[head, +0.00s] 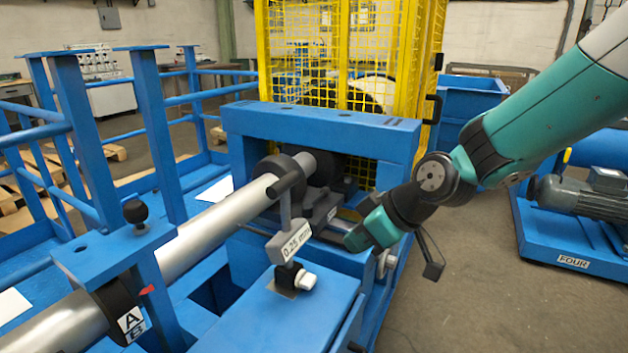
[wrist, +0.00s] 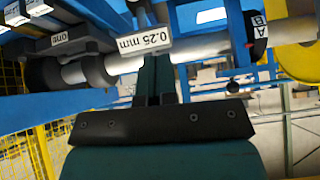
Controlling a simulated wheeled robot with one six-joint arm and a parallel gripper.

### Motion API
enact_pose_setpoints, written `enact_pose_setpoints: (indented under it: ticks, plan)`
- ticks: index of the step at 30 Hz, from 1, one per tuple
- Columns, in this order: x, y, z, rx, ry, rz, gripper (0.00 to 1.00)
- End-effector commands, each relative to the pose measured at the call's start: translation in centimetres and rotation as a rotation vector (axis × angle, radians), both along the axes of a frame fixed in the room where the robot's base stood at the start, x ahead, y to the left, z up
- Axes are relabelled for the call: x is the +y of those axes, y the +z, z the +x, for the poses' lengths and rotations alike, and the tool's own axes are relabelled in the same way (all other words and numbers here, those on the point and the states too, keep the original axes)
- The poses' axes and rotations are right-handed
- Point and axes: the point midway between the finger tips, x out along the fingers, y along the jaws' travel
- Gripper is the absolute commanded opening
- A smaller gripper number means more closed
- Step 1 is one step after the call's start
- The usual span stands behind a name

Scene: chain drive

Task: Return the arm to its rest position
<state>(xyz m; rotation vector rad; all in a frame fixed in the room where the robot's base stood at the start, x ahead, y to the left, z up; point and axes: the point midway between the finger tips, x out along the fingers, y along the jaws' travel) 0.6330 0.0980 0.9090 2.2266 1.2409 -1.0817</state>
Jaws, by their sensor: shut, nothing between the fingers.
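My gripper (head: 354,239) is on my teal arm, which reaches in from the upper right in the head view. Its fingers are together and empty, and they also show at the middle of the wrist view (wrist: 155,66). It hangs to the right of a grey piece labelled "0.25 mm" (head: 289,243), with a gap between them in the head view. That labelled piece also appears just beyond the fingertips in the wrist view (wrist: 146,41). It stands at a blue bench top (head: 285,318).
A long silver shaft (head: 205,240) runs into dark round parts inside a blue frame (head: 320,130). A yellow mesh cage (head: 330,50) stands behind. A blue base with a grey motor (head: 590,195) is at right. Bare floor (head: 480,290) lies between.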

Motion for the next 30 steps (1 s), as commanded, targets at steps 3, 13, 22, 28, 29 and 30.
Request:
enact_pose_setpoints:
  ticks: [3,13,22,28,29,30]
  plan:
    - [-0.7,3.5,-6.6,0.147,-0.047,-0.024,0.0]
    - [-4.1,6.5,-19.9,0.429,-0.202,-0.136,0.0]
    - [-5.3,11.8,-23.3,0.503,-0.259,-0.179,0.0]
    - [-5.3,16.4,-23.3,0.501,-0.257,-0.178,0.0]
    - [-5.3,17.1,-23.2,0.501,-0.257,-0.178,0.0]
    - [-5.3,17.7,-23.2,0.501,-0.257,-0.178,0.0]
